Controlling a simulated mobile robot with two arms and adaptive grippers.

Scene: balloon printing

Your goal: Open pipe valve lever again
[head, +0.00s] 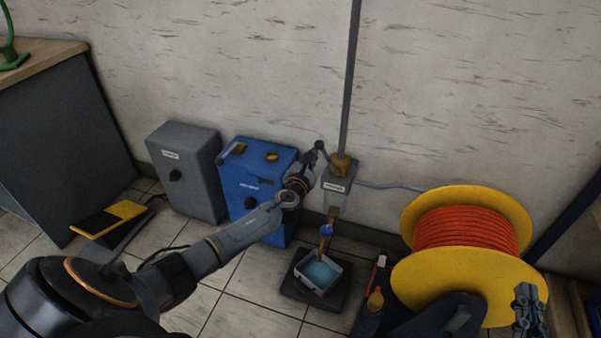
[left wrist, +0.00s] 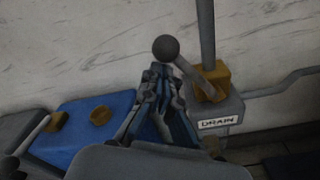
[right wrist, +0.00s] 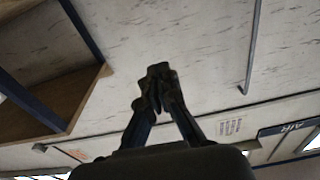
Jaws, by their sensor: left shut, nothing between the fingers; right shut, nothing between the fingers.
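The pipe valve lever (left wrist: 184,71) is a grey bar with a dark ball knob (left wrist: 166,48). It leans up and left from the brass valve body (left wrist: 212,82) in the left wrist view. In the head view the lever (head: 325,153) tilts left from the brass body (head: 341,164). My left gripper (left wrist: 160,72) is shut and empty, with its tips just below the knob; I cannot tell if they touch. In the head view it (head: 307,162) is just left of the valve. My right gripper (right wrist: 158,75) is shut and empty, far right in the head view (head: 525,293).
A grey box labelled DRAIN (left wrist: 222,117) sits under the valve. A blue machine (head: 262,178) and a grey cabinet (head: 184,168) stand left of it. Below is a tray with blue liquid (head: 318,273). A yellow reel of orange hose (head: 465,245) stands right.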

